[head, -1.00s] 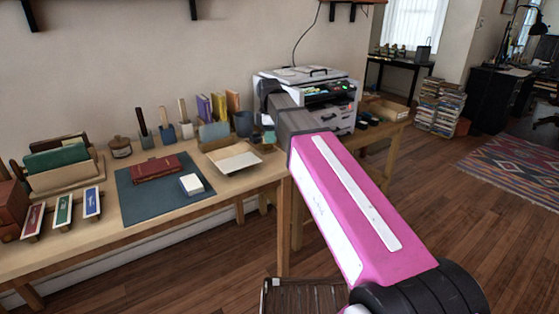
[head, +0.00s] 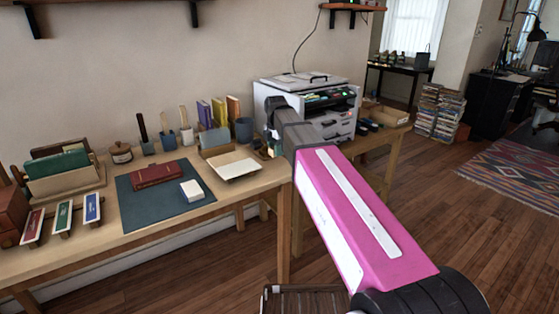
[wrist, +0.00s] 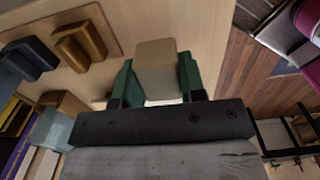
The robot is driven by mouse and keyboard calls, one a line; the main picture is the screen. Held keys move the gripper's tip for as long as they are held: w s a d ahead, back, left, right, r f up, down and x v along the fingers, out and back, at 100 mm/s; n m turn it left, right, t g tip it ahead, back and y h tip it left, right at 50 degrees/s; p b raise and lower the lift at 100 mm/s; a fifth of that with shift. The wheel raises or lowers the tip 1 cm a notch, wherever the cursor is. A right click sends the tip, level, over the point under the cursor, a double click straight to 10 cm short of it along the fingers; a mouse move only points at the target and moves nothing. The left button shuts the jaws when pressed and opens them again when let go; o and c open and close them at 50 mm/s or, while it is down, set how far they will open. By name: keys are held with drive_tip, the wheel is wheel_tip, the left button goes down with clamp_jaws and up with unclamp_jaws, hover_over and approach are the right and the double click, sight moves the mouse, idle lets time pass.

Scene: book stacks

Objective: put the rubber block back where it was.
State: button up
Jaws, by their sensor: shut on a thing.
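My gripper (wrist: 157,82) has green fingers and is shut on a pale beige block, which I take to be the rubber block (wrist: 156,60). The block sits between the fingers, with light wood tabletop around it in the wrist view. I cannot tell whether it touches the table. In the head view my gripper (head: 269,146) is low at the right end of the long table, just right of the shallow cream tray (head: 236,167) and in front of the printer. The block is not clear there.
The printer (head: 325,92) stands close behind my arm. Beside the gripper, the wrist view shows a wooden board (wrist: 110,22) with brown and dark pieces, and upright books (wrist: 14,160).

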sight(280, 165)
drive_tip(key=shift+w+d+f, duration=0.15)
drive_tip(key=shift+d+f, duration=0.4)
drive_tip(key=shift+d, duration=0.15)
drive_tip(key=shift+f, duration=1.9)
drive_tip(key=o, duration=0.9)
drive_tip(key=shift+f, duration=0.1)
wheel_tip(280, 165, up, 12)
drive_tip(key=shift+r, duration=0.15)
